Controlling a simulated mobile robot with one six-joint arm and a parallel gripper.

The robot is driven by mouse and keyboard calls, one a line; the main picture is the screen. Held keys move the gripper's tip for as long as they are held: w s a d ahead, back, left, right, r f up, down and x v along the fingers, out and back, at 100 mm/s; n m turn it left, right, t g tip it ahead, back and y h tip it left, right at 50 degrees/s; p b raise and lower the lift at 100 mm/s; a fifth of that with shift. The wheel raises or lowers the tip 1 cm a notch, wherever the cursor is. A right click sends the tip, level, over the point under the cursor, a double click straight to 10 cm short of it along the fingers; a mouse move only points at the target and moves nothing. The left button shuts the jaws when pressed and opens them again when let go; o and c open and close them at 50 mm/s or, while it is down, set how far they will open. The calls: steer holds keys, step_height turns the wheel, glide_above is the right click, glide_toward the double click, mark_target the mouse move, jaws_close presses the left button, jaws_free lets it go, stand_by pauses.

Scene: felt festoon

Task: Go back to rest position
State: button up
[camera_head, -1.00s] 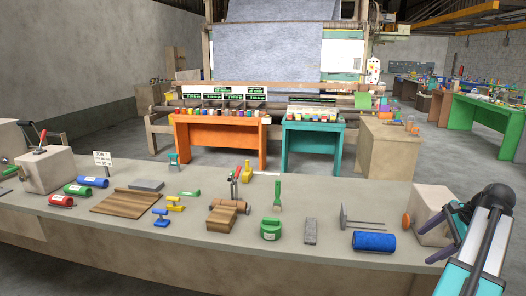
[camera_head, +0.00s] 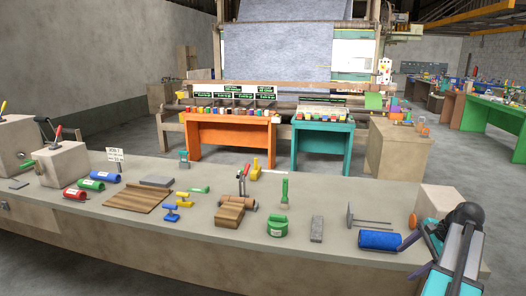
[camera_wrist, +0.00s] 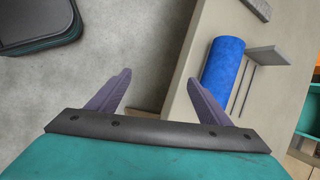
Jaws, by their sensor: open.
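My gripper (camera_head: 415,256) is at the lower right in the head view, near the front edge of the workbench. In the wrist view its two purple fingers (camera_wrist: 158,96) are spread wide with nothing between them. The left finger is over the grey floor and the right one reaches over the bench edge, near a blue felt roll (camera_wrist: 222,62). That blue roll (camera_head: 379,240) lies on the bench beside my gripper in the head view. I cannot tell whether the finger touches it.
A beige block (camera_head: 436,203) stands near my arm. Behind are an orange table (camera_head: 231,138) and a teal table (camera_head: 322,146).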

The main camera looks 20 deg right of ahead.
steer(key=w+a+f+n+g+y, duration=0.15)
steer(key=w+a+f+n, duration=0.5)
steer(key=a+f, duration=0.8)
steer(key=w+a+f+n+g, duration=0.2)
steer(key=a+f+n+g, duration=0.2)
steer(key=a+f, duration=1.3)
steer(key=s+a+f+n+g, duration=0.1)
steer(key=s+a+f+n, duration=0.25)
steer(key=a, duration=0.35)
steer(key=s+a+f+n+g, duration=0.25)
steer(key=a+f, duration=0.25)
steer(key=a, duration=0.3)
steer(key=s+a+f+n+h, duration=0.2)
steer(key=s+a+f+n, duration=0.1)
steer(key=s, duration=0.4)
steer(key=s+a+f+n+g+h, duration=0.1)
steer(key=s+a+f+n, duration=0.2)
steer(key=s, duration=0.4)
steer(key=shift+s+a+f+h, duration=0.35)
steer(key=shift+a+f, duration=0.4)
steer(key=shift+a, duration=0.4)
